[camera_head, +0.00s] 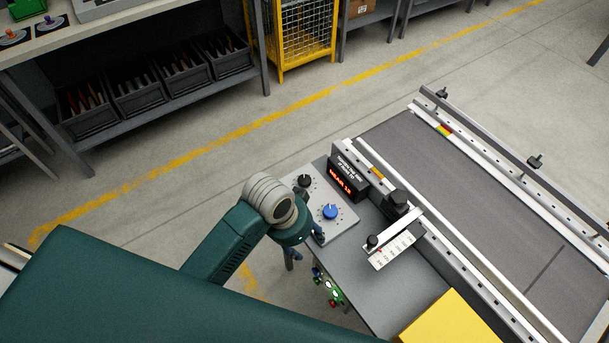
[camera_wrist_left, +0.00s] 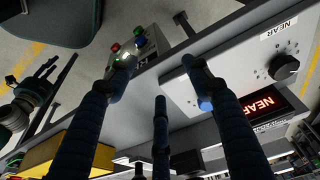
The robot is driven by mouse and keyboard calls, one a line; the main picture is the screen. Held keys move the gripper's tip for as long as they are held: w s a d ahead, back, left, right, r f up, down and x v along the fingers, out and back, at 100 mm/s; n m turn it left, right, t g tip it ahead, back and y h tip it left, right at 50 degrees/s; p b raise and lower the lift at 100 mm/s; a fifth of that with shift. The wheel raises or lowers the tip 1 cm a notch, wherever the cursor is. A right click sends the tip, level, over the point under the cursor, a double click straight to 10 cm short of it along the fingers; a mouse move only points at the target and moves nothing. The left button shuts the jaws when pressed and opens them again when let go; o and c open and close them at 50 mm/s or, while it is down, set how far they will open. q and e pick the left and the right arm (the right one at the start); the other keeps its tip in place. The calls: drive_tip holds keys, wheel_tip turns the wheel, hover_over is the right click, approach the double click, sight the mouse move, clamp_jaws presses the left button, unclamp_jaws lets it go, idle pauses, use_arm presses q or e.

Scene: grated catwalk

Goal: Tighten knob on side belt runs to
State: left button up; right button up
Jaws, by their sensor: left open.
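My left gripper (camera_head: 318,237) is open beside the blue knob (camera_head: 330,212) on the grey control panel (camera_head: 345,226). In the left wrist view its fingers (camera_wrist_left: 160,85) are spread, and one partly hides the blue knob (camera_wrist_left: 205,104); I cannot tell if they touch. A black pointer knob (camera_head: 304,181) is on the same panel. A display (camera_head: 342,183) has red lettering; NEAR is readable in the left wrist view (camera_wrist_left: 262,105). A larger black knob (camera_head: 398,200) is at the belt's near rail. The belt (camera_head: 465,175) shows no clear motion.
A small black knob (camera_head: 372,240) is on a slide bar above a white scale (camera_head: 392,252). Black knobs (camera_head: 535,160) stand on the far rail. A yellow box (camera_head: 450,320) fills the near corner. Dark gripper fingers (camera_wrist_left: 45,75), apparently my right gripper, show in the left wrist view.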

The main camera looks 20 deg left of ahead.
use_arm(q)
drive_tip(key=w, duration=0.2)
drive_tip(key=w+m, duration=0.1)
drive_tip(key=w, duration=0.1)
drive_tip(key=w+r+m, duration=0.1)
drive_tip(key=w, duration=0.1)
drive_tip(key=shift+d+r+g, duration=0.1)
drive_tip(key=shift+d+g, duration=0.2)
drive_tip(key=shift+d, duration=0.05)
drive_tip(key=w, duration=0.1)
drive_tip(key=w+a+r+m, duration=0.1)
drive_tip(key=w, duration=0.1)
drive_tip(key=w+r+m+y, duration=0.1)
drive_tip(key=w, duration=0.1)
drive_tip(key=shift+a+r+g, duration=0.15)
drive_tip(key=shift+g, duration=0.15)
wheel_tip(320, 180, up, 7)
drive_tip(key=m+y, duration=0.1)
drive_tip(key=m, duration=0.1)
hover_over(305, 179)
drive_tip(key=shift+g, duration=0.4)
wheel_tip(305, 179, down, 11)
drive_tip(key=shift+a+r+p, duration=0.1)
drive_tip(key=shift+r+p, duration=0.05)
drive_tip(key=shift+p, duration=0.4)
drive_tip(key=c, duration=1.2)
drive_tip(key=shift+o, duration=0.2)
